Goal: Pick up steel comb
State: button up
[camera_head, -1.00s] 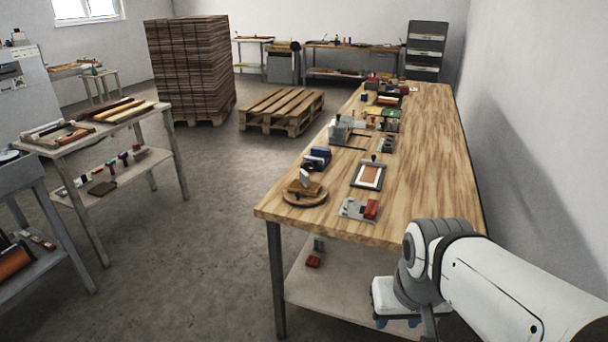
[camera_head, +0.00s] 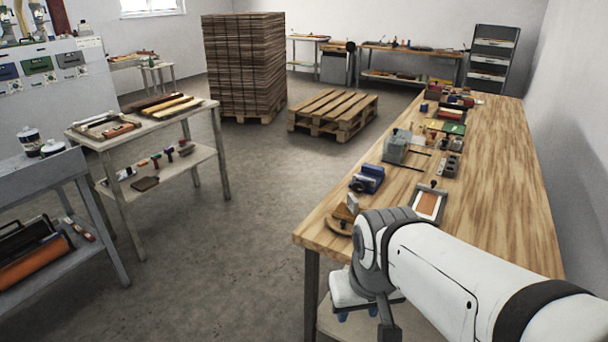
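I cannot make out a steel comb for certain in this view; the tools on the benches are small. My arm reaches in from the lower right, over the near end of the long wooden bench (camera_head: 500,190). My gripper (camera_head: 356,316) points down beside the bench's near edge, low in the picture. Its fingers are small and partly hidden, so I cannot tell whether they are open. My arm hides part of the bench's near end.
On the bench are a framed board (camera_head: 428,205), a blue block-like tool (camera_head: 367,180) and a grey device (camera_head: 397,147). A tool table (camera_head: 160,127) and a grey cart (camera_head: 40,175) stand left. A pallet (camera_head: 333,113) and stacked sheets (camera_head: 245,66) stand behind. The floor between is clear.

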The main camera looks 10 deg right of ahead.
aim_at(352, 203)
jog(key=u, duration=0.2)
jog(key=i, duration=1.2)
jog(key=z, duration=0.4)
